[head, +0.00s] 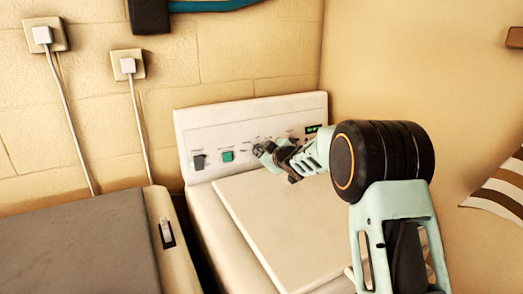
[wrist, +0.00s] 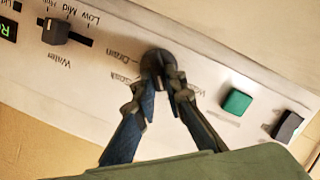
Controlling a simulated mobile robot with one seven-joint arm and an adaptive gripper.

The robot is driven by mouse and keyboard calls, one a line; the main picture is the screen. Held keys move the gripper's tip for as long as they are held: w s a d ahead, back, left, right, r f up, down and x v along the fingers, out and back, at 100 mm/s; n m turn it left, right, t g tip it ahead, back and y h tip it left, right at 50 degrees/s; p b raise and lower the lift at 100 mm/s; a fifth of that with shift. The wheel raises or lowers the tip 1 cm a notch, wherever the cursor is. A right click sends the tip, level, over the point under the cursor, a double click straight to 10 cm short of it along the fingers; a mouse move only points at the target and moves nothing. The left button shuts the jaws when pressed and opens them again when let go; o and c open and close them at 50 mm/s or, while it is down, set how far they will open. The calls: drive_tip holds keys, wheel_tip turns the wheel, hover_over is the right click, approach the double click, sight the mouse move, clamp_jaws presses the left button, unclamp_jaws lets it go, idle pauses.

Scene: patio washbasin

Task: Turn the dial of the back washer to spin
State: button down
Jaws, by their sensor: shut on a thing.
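The white washer (head: 190,128) stands against the wall with an upright control panel at its back. Its dark round dial (wrist: 153,59) sits mid-panel, with labels reading Drain and Soak near it and others covered by the fingers. My gripper (head: 265,152) reaches the panel from the right; in the wrist view its fingers (wrist: 161,82) are shut on the dial, one at each side. I cannot tell which label the dial points to. In the head view the gripper hides most of the dial.
A green button (wrist: 236,102) and a dark switch (wrist: 287,126) are on one side of the dial; a water slider (wrist: 55,32) and a green display (head: 313,129) are on the other. A second machine with a grey lid (head: 80,245) stands at left. Wall plugs (head: 128,65) hang above.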

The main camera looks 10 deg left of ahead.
drive_tip(key=m+p, duration=0.1)
drive_tip(key=p, duration=0.1)
drive_tip(key=m+p, duration=0.1)
drive_tip(key=p, duration=0.2)
drive_tip(key=shift+w+d+r+m+g+p, duration=0.2)
drive_tip(key=shift+r+m+g+p, duration=0.1)
drive_tip(key=shift+r+m, duration=0.1)
drive_tip(key=m+p, duration=0.2)
drive_tip(key=p, duration=0.1)
drive_tip(key=shift+d+y, duration=0.1)
drive_tip(key=shift+y, duration=0.3)
drive_tip(key=shift+f+m+g+p, duration=0.2)
drive_tip(key=shift+m+g+p, duration=0.1)
drive_tip(key=shift+m+p, duration=0.75)
drive_tip(key=c, duration=2)
unclamp_jaws()
drive_tip(key=v, duration=1.2)
drive_tip(key=shift+d+f, duration=0.1)
drive_tip(key=shift+f, duration=0.05)
